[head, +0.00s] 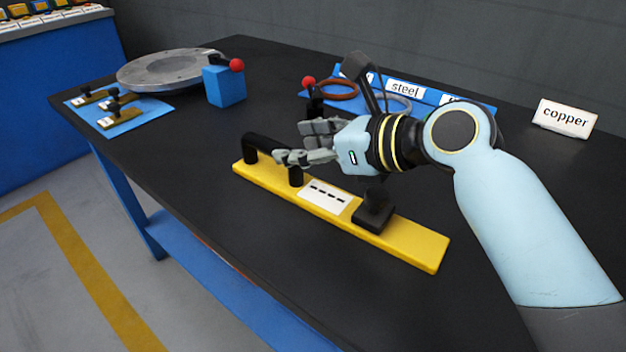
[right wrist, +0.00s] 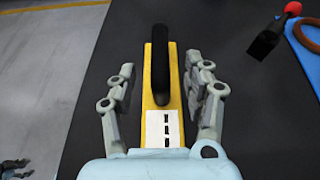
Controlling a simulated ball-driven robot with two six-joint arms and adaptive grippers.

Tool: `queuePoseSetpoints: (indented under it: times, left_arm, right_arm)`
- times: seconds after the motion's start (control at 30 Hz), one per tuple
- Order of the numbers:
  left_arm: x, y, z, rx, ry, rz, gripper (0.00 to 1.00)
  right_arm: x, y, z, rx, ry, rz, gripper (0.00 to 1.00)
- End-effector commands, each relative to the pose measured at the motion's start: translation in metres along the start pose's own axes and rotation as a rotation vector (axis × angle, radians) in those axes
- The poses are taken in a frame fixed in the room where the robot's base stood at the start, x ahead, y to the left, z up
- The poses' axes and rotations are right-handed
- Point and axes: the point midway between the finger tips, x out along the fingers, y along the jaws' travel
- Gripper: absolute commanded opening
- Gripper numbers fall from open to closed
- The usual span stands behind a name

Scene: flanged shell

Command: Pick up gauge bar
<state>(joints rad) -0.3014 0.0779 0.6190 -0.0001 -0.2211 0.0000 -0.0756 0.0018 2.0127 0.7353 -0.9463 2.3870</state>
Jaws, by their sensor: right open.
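The gauge bar (head: 410,243) is a long yellow bar on the black table, with a black handle (head: 265,143) at its far left end, a white marked label and a black block on top. My right gripper (head: 300,142) is open above the bar near the handle. In the right wrist view, the fingers of my right gripper (right wrist: 163,85) stand apart on either side of the yellow bar (right wrist: 148,105), and the black handle (right wrist: 160,65) lies between and beyond the tips. I cannot tell whether a finger touches the bar. My left gripper is not in the head view.
A blue block with a red knob (head: 225,86) and a round grey metal plate (head: 172,70) stand at the back left. A blue mat (head: 122,122) holds small brass-coloured parts. A blue rack (head: 430,88) labelled steel and a copper sign (head: 565,118) are behind my right arm.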

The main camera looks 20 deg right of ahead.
Motion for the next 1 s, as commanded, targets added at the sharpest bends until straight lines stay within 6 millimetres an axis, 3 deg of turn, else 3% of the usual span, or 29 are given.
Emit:
queuePoseSetpoints:
  times: [0.17, 0.53, 0.83, 1.0]
  left_arm:
    - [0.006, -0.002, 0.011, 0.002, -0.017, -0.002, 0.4]
    - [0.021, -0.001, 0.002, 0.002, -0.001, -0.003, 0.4]
    - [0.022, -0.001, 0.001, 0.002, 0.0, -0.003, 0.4]
    - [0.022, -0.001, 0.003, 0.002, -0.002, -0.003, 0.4]
  right_arm:
    - [0.024, 0.0, -0.001, 0.001, -0.001, 0.0, 0.51]
    - [0.071, -0.001, -0.004, 0.0, -0.001, -0.001, 0.51]
    - [0.079, -0.001, -0.003, -0.001, 0.0, -0.001, 0.51]
    - [0.078, -0.001, -0.003, -0.001, 0.0, -0.001, 0.31]
